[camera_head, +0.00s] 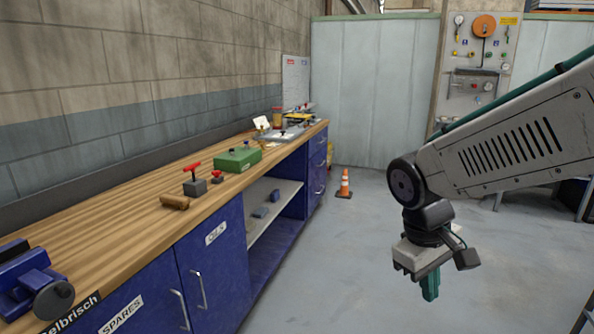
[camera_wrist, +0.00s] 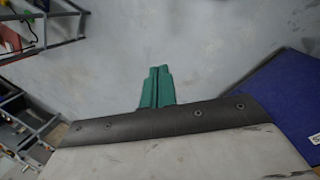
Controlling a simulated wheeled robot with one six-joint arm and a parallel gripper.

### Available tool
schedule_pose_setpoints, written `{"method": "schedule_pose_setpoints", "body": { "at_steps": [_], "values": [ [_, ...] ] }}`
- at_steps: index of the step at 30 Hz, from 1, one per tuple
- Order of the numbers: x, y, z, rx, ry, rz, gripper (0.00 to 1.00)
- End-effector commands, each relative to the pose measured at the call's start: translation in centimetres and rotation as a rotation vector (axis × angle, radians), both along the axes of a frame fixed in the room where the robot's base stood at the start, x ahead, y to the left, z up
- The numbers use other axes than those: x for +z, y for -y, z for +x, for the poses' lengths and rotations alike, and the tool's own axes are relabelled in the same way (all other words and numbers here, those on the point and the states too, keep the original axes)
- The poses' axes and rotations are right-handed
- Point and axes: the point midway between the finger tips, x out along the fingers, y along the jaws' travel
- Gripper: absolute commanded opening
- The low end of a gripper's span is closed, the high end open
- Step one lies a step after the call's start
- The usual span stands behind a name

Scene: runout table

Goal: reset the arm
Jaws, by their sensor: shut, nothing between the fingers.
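My gripper (camera_head: 431,286) hangs at the end of my arm on the right side of the head view, fingers pointing down over open grey floor. Its green fingers are together with nothing between them. In the wrist view the gripper (camera_wrist: 158,86) shows the two green fingers side by side above bare floor. It touches nothing and is apart from the workbench.
A wooden workbench (camera_head: 130,219) with blue cabinets runs along the left wall. On it are a green box (camera_head: 238,160), red-handled tools (camera_head: 194,182) and a blue vise (camera_head: 30,285). An orange cone (camera_head: 345,184) stands on the floor beyond. The middle floor is clear.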

Motion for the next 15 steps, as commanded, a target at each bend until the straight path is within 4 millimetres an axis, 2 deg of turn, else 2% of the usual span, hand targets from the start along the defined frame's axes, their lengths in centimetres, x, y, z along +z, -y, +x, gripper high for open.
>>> {"method": "schedule_pose_setpoints", "body": {
  "at_steps": [1, 3, 7, 10, 15],
  "values": [
    [0.8, 0.7, -2.6, -0.078, -0.001, 0.03, 0.0],
    [1.5, 1.2, -5.8, -0.175, -0.008, 0.073, 0.0],
    [2.4, 1.8, -10.9, -0.306, 0.001, 0.152, 0.0],
    [2.9, 2.1, -13.4, -0.36, 0.043, 0.204, 0.0],
    [4.1, 3.1, -15.1, -0.405, 0.146, 0.235, 0.0]
  ]
}}
